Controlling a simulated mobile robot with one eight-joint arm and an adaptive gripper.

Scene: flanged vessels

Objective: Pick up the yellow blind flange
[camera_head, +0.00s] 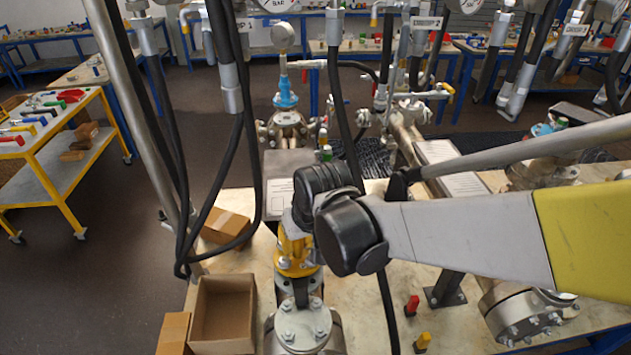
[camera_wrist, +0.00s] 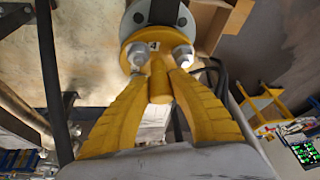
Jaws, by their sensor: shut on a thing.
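The yellow blind flange (camera_wrist: 153,38) is in the upper middle of the wrist view. It is a round disc with a label "4", two silver bolts and a yellow handle (camera_wrist: 160,82) that sticks out toward me. My gripper (camera_wrist: 160,72) has its ribbed yellow fingers on both sides of this handle and is shut on it. A grey flange face shows at the disc's far edge; I cannot tell whether they touch. In the head view my gripper (camera_head: 296,247) points down over the bench, and the blind flange is hard to tell apart from the yellow fingers.
A grey bolted flange (camera_head: 303,322) stands just below my gripper in the head view. An open cardboard box (camera_head: 222,312) and a closed one (camera_head: 225,226) are to the left. Black hoses (camera_head: 247,140) hang close by. A yellow tool cart (camera_head: 60,150) stands at far left.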

